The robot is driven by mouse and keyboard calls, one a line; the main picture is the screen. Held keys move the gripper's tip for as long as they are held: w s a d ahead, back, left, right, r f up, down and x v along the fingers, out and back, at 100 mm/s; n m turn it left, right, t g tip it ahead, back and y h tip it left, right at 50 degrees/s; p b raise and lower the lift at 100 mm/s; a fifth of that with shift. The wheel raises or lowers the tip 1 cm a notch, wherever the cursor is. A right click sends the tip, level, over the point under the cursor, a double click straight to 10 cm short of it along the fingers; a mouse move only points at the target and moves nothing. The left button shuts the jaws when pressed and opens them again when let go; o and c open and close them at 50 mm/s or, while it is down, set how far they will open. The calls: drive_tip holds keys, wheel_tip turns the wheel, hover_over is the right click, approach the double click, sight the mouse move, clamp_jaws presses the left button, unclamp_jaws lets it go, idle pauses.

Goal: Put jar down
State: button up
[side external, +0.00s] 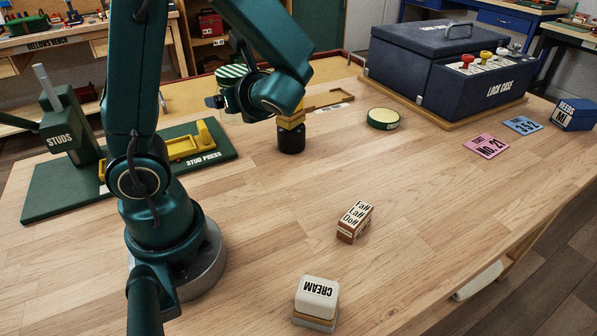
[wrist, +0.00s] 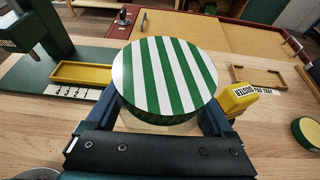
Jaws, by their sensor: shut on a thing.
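The jar has a green and white striped lid (wrist: 165,75) and a pale body, mostly hidden under the lid in the wrist view. In the side view its striped top (side external: 232,71) shows behind my wrist, upright, left of the far tray. My gripper (wrist: 165,122) is shut on the jar, with dark blue fingers on both sides of it. My wrist hides the jar's lower part in the side view, so I cannot tell whether its base touches the bench.
A yellow-topped dark piece (side external: 291,138) stands right of the jar. The green stud press (side external: 75,125) is left, the lock case (side external: 450,65) back right. A round green tin (side external: 383,118), a lettered block (side external: 355,222) and a cream block (side external: 317,297) stand on the bench.

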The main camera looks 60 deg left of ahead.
drive_tip(key=w+d+m+t, duration=0.3)
drive_tip(key=w, duration=0.6)
drive_tip(key=m+t+h, duration=0.2)
drive_tip(key=m+t, duration=0.2)
hover_over(329, 169)
wheel_tip(329, 169, down, 4)
drive_tip(key=shift+n, duration=0.3)
drive_tip(key=shift+f, duration=5.45)
drive_tip(key=shift+f, duration=0.1)
drive_tip(key=o, duration=1.3)
drive_tip(key=shift+w, duration=0.1)
